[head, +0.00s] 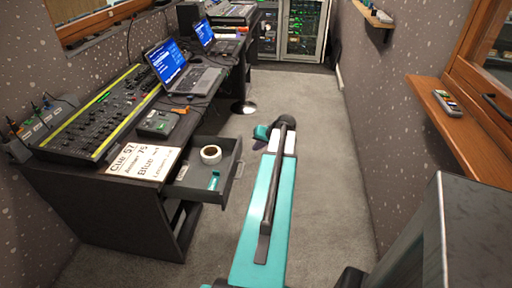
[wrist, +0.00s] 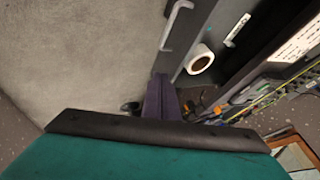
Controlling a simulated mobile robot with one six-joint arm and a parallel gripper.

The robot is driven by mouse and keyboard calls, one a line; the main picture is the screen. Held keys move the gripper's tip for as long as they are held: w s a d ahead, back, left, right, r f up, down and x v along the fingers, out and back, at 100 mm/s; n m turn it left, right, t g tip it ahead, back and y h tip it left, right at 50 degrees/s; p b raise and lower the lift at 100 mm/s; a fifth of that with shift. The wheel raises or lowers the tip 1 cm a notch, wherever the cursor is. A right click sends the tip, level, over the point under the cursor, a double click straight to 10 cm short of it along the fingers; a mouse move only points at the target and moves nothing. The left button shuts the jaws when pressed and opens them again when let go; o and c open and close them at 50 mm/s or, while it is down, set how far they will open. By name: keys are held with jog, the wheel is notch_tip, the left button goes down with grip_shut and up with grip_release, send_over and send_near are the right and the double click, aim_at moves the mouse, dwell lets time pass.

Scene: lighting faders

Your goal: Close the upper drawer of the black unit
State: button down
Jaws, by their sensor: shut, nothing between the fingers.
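The upper drawer (head: 222,180) of the black unit (head: 110,200) stands pulled out to the right over the aisle floor. A white tape roll (head: 210,154) and a small teal item (head: 213,181) lie in it. In the wrist view, the drawer (wrist: 200,35) shows at the upper right with its pale handle (wrist: 175,25) and the tape roll (wrist: 200,59). My gripper (wrist: 163,84) is shut and empty, with its dark purple fingers close beside the drawer front; I cannot tell whether they touch it.
On the desk stand a lighting console (head: 95,115), laptops (head: 172,68) and a white cue card (head: 143,161) near the drawer. A wooden shelf (head: 455,125) juts from the right wall. The carpet (head: 325,130) between is clear.

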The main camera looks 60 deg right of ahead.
jog(key=p, duration=0.2)
send_near(237, 155)
notch_tip(237, 155, down, 3)
jog(key=s+d, duration=0.2)
jog(key=shift+w+a+f+p, duration=0.1)
jog(key=shift+w+a+p, duration=0.15)
jog(key=shift+w, duration=0.8)
jog(key=shift+w+a+p, duration=0.2)
jog(key=shift+w+p, duration=0.1)
jog(key=shift+w, duration=0.8)
